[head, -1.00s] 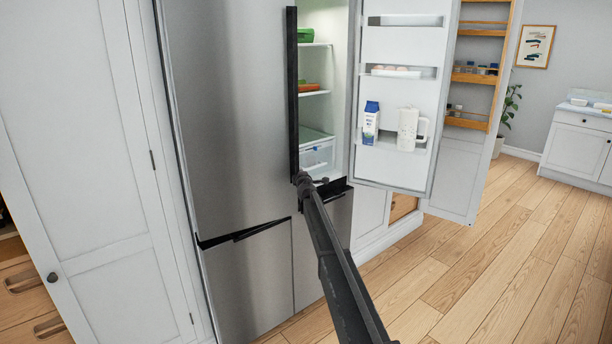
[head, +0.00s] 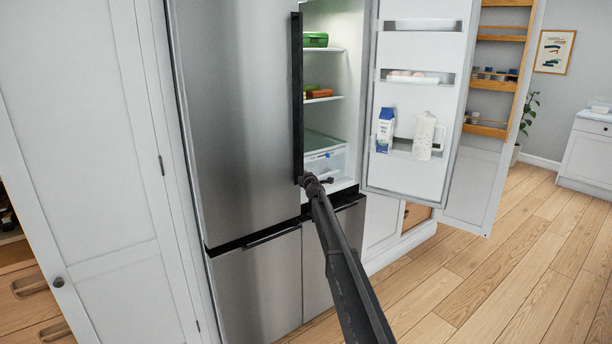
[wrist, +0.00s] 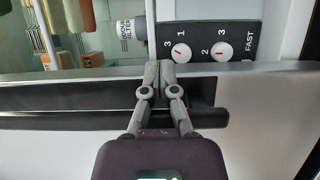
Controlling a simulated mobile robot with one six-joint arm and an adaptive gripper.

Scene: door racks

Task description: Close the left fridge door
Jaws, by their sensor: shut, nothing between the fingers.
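The left fridge door (head: 240,110) is brushed steel with a long dark vertical handle strip (head: 297,100) on its right edge. It stands nearly in line with the fridge front; I cannot tell if it is fully shut. My gripper (head: 311,181) is at the lower end of that strip. In the wrist view my gripper (wrist: 165,68) has its fingers together and empty, lying across the dark strip (wrist: 75,97) with tips at the door's edge. Whether they touch it is unclear.
The right fridge door (head: 418,90) is wide open, with a milk carton (head: 385,130) and white jug (head: 425,137) on its shelf. Lit shelves (head: 322,95) show inside. A white cabinet (head: 95,150) stands left. The wooden floor (head: 490,260) at right is clear.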

